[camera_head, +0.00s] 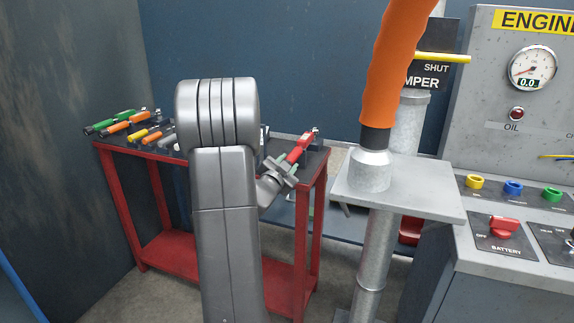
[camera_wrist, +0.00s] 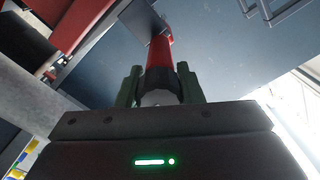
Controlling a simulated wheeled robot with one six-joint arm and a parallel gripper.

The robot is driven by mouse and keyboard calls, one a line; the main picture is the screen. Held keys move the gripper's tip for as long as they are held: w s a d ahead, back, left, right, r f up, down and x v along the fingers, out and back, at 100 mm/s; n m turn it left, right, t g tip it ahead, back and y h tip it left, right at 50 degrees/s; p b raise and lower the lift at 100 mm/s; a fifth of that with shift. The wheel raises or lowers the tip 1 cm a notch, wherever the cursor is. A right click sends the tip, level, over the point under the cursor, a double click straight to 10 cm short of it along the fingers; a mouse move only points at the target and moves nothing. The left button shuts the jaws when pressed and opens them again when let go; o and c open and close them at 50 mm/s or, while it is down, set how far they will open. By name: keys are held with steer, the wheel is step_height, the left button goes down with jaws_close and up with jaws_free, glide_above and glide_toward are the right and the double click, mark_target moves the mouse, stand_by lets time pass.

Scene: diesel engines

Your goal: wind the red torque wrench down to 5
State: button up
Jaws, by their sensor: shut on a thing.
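The red torque wrench (camera_head: 299,148) is at the right end of the red-framed bench in the head view, tilted, with its upper end near a small post. My gripper (camera_head: 281,169) is at its lower end, shut on it. In the wrist view the red wrench (camera_wrist: 159,55) runs away from my gripper (camera_wrist: 160,86), with its dark and pale grip end between the two green fingers. The wrench's scale and its reading cannot be made out. Part of my arm hides the middle of the bench.
Several wrenches with green (camera_head: 108,122), orange and yellow handles lie at the bench's left end. A grey pedestal (camera_head: 400,190) with a thick orange hose (camera_head: 392,65) stands right of the bench. The engine control panel (camera_head: 510,235) is at the far right.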

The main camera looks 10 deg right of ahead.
steer(key=shift+f, duration=0.1)
steer(key=o, duration=1)
steer(key=shift+c, duration=0.2)
steer(key=shift+s+a, duration=0.1)
steer(key=v, duration=1.3)
steer(key=shift+s+a, duration=0.2)
steer(key=shift+s, duration=0.05)
steer(key=shift+w+d, duration=0.1)
steer(key=x, duration=1.3)
steer(key=shift+w+d, duration=0.2)
steer(key=shift+w, duration=0.05)
